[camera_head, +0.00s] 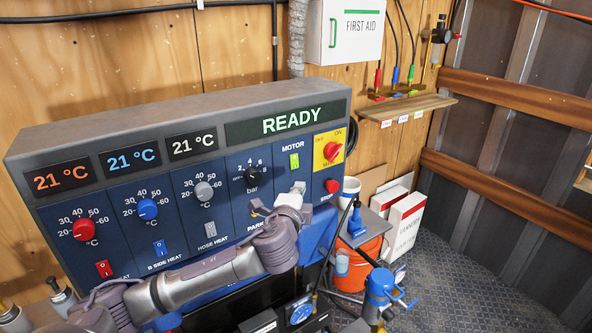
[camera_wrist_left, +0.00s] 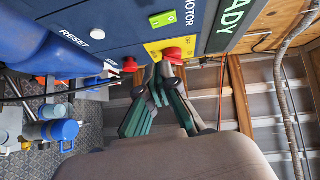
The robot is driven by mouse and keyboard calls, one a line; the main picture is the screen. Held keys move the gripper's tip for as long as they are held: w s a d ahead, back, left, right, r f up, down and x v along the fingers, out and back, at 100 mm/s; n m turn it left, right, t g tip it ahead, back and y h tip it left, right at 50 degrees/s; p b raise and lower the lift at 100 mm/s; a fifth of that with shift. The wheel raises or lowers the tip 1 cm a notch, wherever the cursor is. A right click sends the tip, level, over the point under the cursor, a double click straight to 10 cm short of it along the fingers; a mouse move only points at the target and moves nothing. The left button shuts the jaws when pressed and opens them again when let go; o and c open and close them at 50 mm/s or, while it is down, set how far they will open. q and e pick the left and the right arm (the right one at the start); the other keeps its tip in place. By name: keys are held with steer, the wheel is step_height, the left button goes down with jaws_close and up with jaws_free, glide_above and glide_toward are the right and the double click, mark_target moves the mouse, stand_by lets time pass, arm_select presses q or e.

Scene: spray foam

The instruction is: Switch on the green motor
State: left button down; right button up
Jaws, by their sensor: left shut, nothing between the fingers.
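The green motor switch (camera_head: 294,160) sits below the MOTOR label on the blue control panel (camera_head: 230,211). It also shows at the top of the left wrist view (camera_wrist_left: 163,18). My left arm reaches across the panel's front, and its gripper (camera_head: 298,187) is below the green switch in the head view. In the left wrist view the left gripper's fingers (camera_wrist_left: 162,76) are shut and empty, with their tips close to the red rotary knob (camera_wrist_left: 178,54) on its yellow plate. I cannot tell whether they touch it. My right gripper is not in view.
The red rotary knob (camera_head: 333,151) and a red stop button (camera_head: 332,186) are right of the green switch. The display (camera_head: 290,123) reads READY. An orange bucket (camera_head: 354,264) and white boxes (camera_head: 405,225) stand right of the panel. The patterned floor (camera_head: 470,270) is open.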

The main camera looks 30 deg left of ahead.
mark_target(298, 166)
arm_select(q)
steer(key=shift+w+a+f+p, duration=0.2)
steer(key=shift+w+a+p, duration=0.4)
steer(key=shift+w+a, duration=0.65)
steer(key=shift+w+a+f+p, duration=0.15)
steer(key=shift+w+a+p, duration=0.65)
steer(key=shift+w, duration=0.7)
steer(key=shift+w+a+f+p, duration=0.2)
steer(key=shift+w+a+p, duration=0.25)
steer(key=shift+w+a, duration=0.85)
steer(key=shift+w+d, duration=0.15)
steer(key=shift+d, duration=0.05)
steer(key=shift+f, duration=0.1)
steer(key=shift+a+f+b, duration=0.15)
steer(key=shift+f+b, duration=0.05)
steer(key=shift+b, duration=0.45)
steer(key=shift+a+r+b, duration=0.1)
steer(key=shift+r+b, duration=0.05)
steer(key=shift+b, duration=0.15)
steer(key=shift+r, duration=0.15)
steer(key=shift+w, duration=0.1)
